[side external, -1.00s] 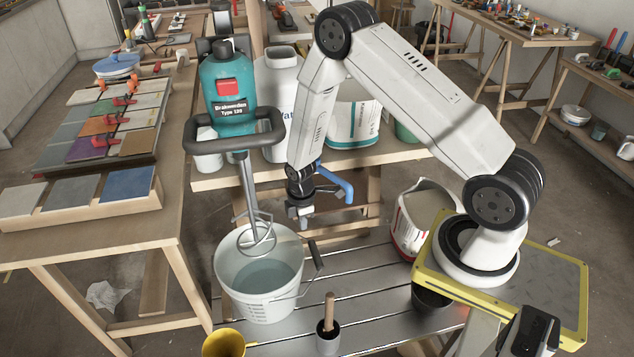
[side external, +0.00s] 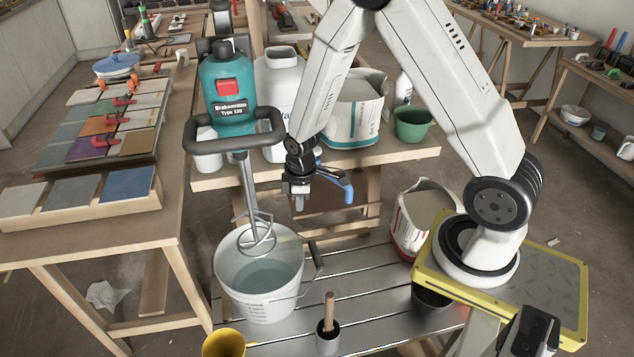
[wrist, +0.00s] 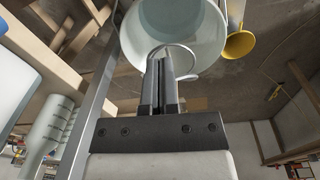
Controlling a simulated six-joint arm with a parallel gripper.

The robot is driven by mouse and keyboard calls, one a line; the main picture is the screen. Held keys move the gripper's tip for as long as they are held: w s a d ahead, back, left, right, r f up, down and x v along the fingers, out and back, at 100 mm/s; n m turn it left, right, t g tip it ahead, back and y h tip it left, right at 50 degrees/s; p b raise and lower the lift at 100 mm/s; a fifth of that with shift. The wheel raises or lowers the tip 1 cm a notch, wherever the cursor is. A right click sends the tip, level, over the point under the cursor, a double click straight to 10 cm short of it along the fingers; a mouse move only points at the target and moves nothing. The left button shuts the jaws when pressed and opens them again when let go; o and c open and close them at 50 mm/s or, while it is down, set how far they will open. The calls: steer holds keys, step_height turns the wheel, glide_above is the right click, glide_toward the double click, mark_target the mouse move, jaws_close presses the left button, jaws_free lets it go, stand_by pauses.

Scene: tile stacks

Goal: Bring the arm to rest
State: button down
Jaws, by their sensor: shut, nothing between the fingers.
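My gripper (side external: 299,203) hangs pointing down in the side view, to the right of the mixer's shaft and above the slatted metal bench. Its fingers are shut and empty. In the wrist view my gripper (wrist: 160,60) shows its two fingers together, in front of the white bucket (wrist: 185,22). In the side view the white bucket (side external: 235,293) holds water and stands on the bench to the lower left of my gripper, apart from it. A blue hook-shaped part (side external: 348,190) shows just right of my gripper.
The teal mixer (side external: 228,95) stands upright with its whisk (side external: 257,238) over the bucket. A pot with a wooden handle (side external: 328,338) and a yellow container (side external: 224,343) are at the front. A green bucket (side external: 412,124) and white containers stand on the shelf behind. Tiles (side external: 128,184) lie left.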

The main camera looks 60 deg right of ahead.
steer(key=s+a+r+m+t, duration=0.1)
steer(key=s+a+r+m, duration=0.1)
steer(key=r, duration=0.4)
steer(key=s+a+r+m, duration=0.3)
steer(key=s+r+m, duration=0.2)
steer(key=s+r, duration=0.2)
steer(key=shift+s+r+t, duration=0.15)
steer(key=shift+s+t, duration=0.15)
steer(key=shift+t, duration=0.1)
